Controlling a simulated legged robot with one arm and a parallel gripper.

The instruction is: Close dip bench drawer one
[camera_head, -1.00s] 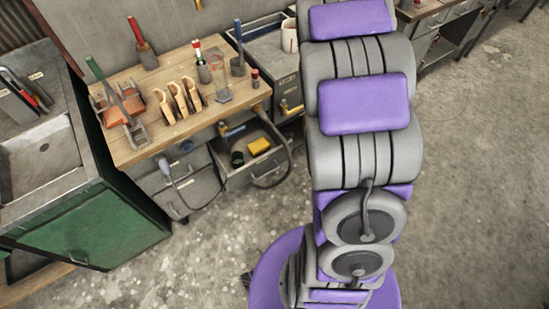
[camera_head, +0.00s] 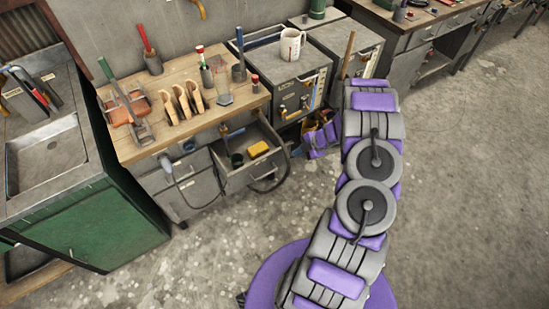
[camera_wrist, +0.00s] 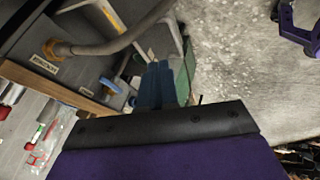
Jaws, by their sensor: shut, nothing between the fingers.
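The bench drawer (camera_head: 252,172) is pulled open from the front of the wooden-topped bench (camera_head: 150,146). It holds a yellow block (camera_head: 258,149) and a dark cup (camera_head: 237,160). A dark hose (camera_head: 284,177) loops at its right side. My gripper (camera_head: 322,138) is low, to the right of the open drawer and apart from it in the head view, partly hidden by my arm. In the wrist view my gripper (camera_wrist: 158,72) shows its blue fingers together with nothing between them. Grey metal drawer parts (camera_wrist: 150,42) appear beyond the fingertips; exact contact cannot be told.
Grey oven-like boxes (camera_head: 295,75), one with a white mug (camera_head: 291,44) on top, stand right of the bench. A green cabinet with a sink (camera_head: 90,225) stands left. Tools and wooden holders (camera_head: 185,104) crowd the bench top. The floor (camera_head: 200,260) in front is clear.

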